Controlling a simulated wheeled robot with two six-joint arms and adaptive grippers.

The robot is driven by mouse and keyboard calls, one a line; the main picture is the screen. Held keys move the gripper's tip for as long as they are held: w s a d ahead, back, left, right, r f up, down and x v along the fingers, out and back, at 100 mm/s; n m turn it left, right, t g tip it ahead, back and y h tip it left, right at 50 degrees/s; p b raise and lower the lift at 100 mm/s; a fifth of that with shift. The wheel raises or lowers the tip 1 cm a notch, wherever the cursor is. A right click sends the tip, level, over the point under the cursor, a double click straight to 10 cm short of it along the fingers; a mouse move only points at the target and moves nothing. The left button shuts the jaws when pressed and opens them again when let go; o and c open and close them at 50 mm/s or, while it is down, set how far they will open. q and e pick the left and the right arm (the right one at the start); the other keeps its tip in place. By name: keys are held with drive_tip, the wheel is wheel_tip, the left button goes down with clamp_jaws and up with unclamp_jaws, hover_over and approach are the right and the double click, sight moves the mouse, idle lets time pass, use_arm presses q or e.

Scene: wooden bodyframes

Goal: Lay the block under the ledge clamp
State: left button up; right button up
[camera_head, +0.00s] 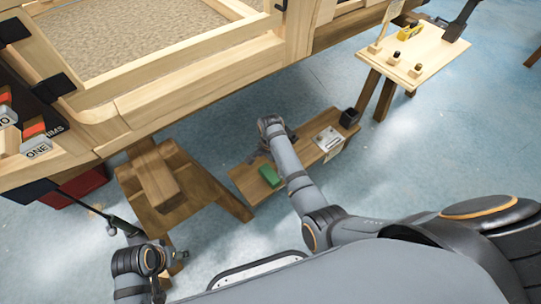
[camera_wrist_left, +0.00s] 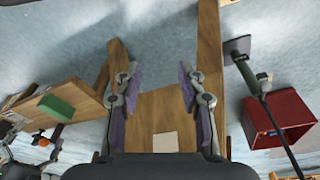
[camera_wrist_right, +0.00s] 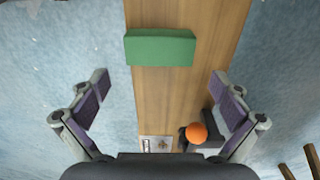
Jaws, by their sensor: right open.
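The green block (camera_head: 269,175) lies flat on the low wooden bench (camera_head: 243,180). In the right wrist view the block (camera_wrist_right: 160,47) lies across the plank beyond my right fingertips. My right gripper (camera_wrist_right: 160,82) is open and empty above the plank; in the head view my right gripper (camera_head: 275,146) is partly hidden by its arm. A dark fixture with an orange knob (camera_wrist_right: 197,133) sits on the bench near my right finger; it looks like the ledge clamp, but its ledge is not clear. My left gripper (camera_wrist_left: 158,72) is open and empty near a wooden trestle (camera_wrist_left: 162,108).
A pale label plate (camera_head: 328,138) and a black box (camera_head: 349,118) are at the bench's far end. A small wooden table (camera_head: 432,55) with tools stands at upper right. A large wooden frame (camera_head: 200,82) spans the upper left. A red box (camera_wrist_left: 285,118) is beside the trestle.

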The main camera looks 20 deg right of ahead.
sight(270, 173)
use_arm(q)
drive_tip(key=shift+s+a+r+g+p, duration=0.15)
drive_tip(key=shift+a+r+g+p, duration=0.15)
drive_tip(key=shift+a+g+p, duration=0.25)
use_arm(e)
wheel_tip(270, 173, up, 5)
drive_tip(key=shift+f, duration=0.2)
drive_tip(key=s+d+n, duration=0.4)
drive_tip(key=s+n, duration=0.3)
drive_tip(key=s, duration=0.4)
drive_tip(key=s+d+f+n+t, duration=0.1)
drive_tip(key=s+d+n, duration=0.2)
drive_tip(key=s+n, duration=0.4)
drive_tip(key=s, duration=0.5)
drive_tip(key=shift+d+n, duration=0.3)
drive_tip(key=shift+d, duration=0.1)
use_arm(q)
drive_tip(key=shift+p, duration=0.3)
